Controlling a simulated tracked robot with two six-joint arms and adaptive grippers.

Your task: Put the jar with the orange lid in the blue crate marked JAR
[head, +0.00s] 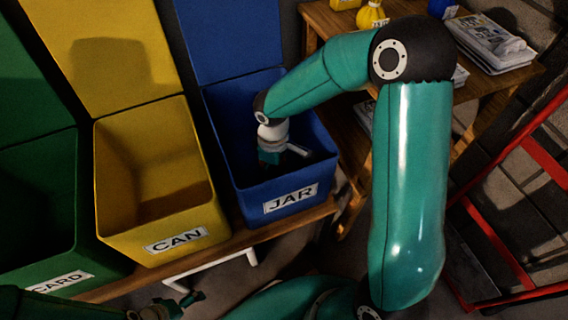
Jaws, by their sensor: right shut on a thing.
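The blue crate (240,190) marked JAR stands at the right end of the row of crates, open at the top with its lid raised behind. My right gripper (272,158) points down inside the crate's opening, seen from behind its wrist. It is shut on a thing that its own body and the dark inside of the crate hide. No orange lid can be made out. My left gripper (188,300) is at the bottom edge, in front of the crates and away from the blue one; its fingers are small and dark.
A yellow crate (120,215) marked CAN and a green crate (85,250) marked CARD stand to the left on a wooden bench (240,240). A wooden table (400,10) with a yellow bottle (371,15) and papers (492,42) is behind right. A red hand truck (500,240) stands at right.

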